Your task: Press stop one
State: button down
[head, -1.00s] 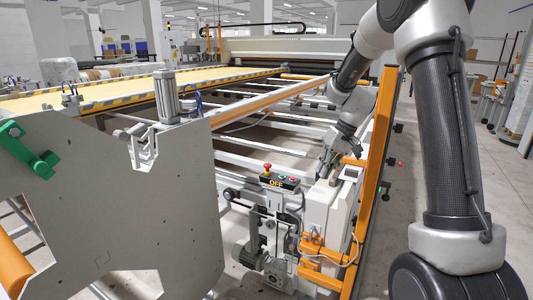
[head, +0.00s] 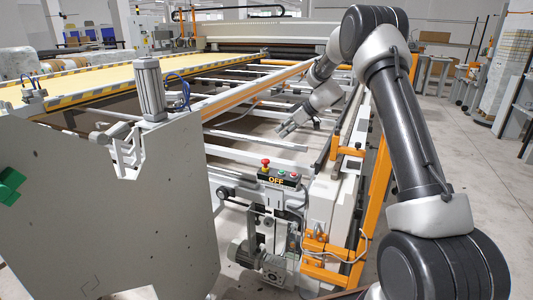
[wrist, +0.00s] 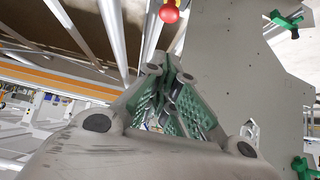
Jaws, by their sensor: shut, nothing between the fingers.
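A red mushroom stop button (head: 265,162) stands on the left end of a dark control box (head: 279,177) marked OFF, with smaller green and red buttons beside it. In the wrist view the red button (wrist: 169,13) on its yellow base shows at the top edge, beyond the fingertips. My gripper (head: 283,132) is above and behind the box in the head view, apart from it. In the wrist view my gripper (wrist: 172,75) has its green-padded fingers drawn together with nothing held.
A large grey side plate (head: 110,210) with a green handle stands left of the box. An orange rail (head: 376,190) runs along the right. A motor (head: 245,254) sits below. White crossbars (head: 255,140) lie behind the box. Open floor is at the right.

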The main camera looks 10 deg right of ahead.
send_over(267, 160)
notch_tip(267, 160, down, 7)
jog(key=shift+f, duration=0.1)
notch_tip(267, 160, down, 3)
jog(key=shift+f, duration=0.5)
jog(key=shift+f, duration=1)
